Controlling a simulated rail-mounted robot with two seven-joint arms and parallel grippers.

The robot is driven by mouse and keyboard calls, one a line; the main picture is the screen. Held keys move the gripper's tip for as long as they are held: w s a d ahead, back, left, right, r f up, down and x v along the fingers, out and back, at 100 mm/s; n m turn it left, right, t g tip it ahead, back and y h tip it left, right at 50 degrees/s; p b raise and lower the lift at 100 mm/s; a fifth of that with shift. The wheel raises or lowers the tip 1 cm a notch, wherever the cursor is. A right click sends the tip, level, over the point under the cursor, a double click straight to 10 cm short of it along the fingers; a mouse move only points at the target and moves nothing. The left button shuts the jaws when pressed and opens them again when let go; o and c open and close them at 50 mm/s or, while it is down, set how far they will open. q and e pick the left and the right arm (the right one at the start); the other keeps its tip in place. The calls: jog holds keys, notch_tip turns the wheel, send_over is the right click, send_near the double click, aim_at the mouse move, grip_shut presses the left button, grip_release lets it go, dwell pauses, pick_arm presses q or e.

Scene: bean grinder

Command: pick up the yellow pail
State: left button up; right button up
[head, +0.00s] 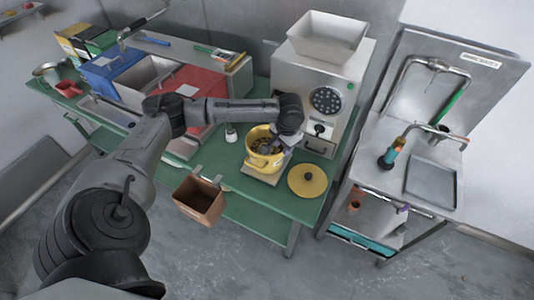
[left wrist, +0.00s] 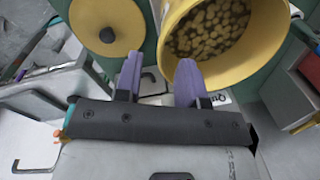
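The yellow pail (head: 256,160) stands upright on a small pale platform on the green table, in front of the grey grinder. It holds brown beans, and it also shows in the left wrist view (left wrist: 262,72). My left gripper (head: 279,144) is at the pail's grinder-side edge, and the arm hides part of that edge. In the left wrist view its two purple fingers (left wrist: 159,78) are spread apart. One finger overlaps the pail's edge in the picture and the other is outside it. I cannot tell whether they touch it. My right gripper is not in view.
A round yellow lid (head: 307,181) lies right of the pail. The grey grinder (head: 316,97) stands close behind. A brown open box (head: 200,198) is at the table's front edge. A metal sink table (head: 440,180) is right.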

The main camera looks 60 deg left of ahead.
aim_at(280, 162)
pick_arm(q)
jog(key=shift+s+a+f+b, duration=0.1)
jog(key=shift+a+f+b, duration=0.05)
jog(key=shift+f, duration=1.1)
jog(key=shift+a+f+b, duration=0.1)
jog(key=shift+f+b, duration=0.1)
jog(key=shift+f, duration=1.1)
jog(key=shift+s+a+f+b, duration=0.1)
jog(key=shift+a+f+b, duration=0.05)
jog(key=shift+f, duration=1.1)
grip_shut()
jog(key=shift+w+r, duration=0.1)
